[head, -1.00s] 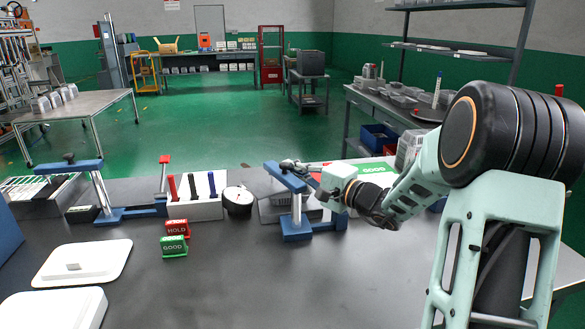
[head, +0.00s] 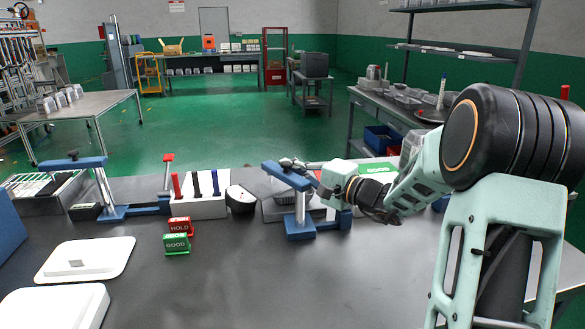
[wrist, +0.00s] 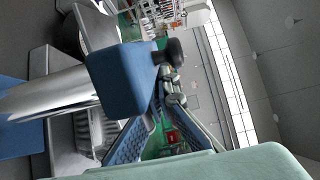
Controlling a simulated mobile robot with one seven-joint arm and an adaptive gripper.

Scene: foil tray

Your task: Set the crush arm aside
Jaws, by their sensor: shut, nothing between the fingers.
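The crush arm, a blue bar (head: 287,177) with a dark knob on its end, sits on a silver post above a blue base (head: 300,228), right of centre in the head view. In the wrist view its blue end block (wrist: 122,78) and black knob (wrist: 173,50) are large and close. My gripper (wrist: 172,88) is shut with nothing between its fingers. Its fingertips are beside the bar's knob end; whether they touch it I cannot tell. In the head view my gripper (head: 303,165) reaches in from the right, and its fingers partly merge with the knob.
A similar blue stand (head: 88,163) is at the left. A white block with coloured handles (head: 198,205), a round gauge (head: 241,199), the red HOLD sign (head: 180,224) and green GOOD sign (head: 177,243) are between. The dark table (head: 240,285) is clear in front.

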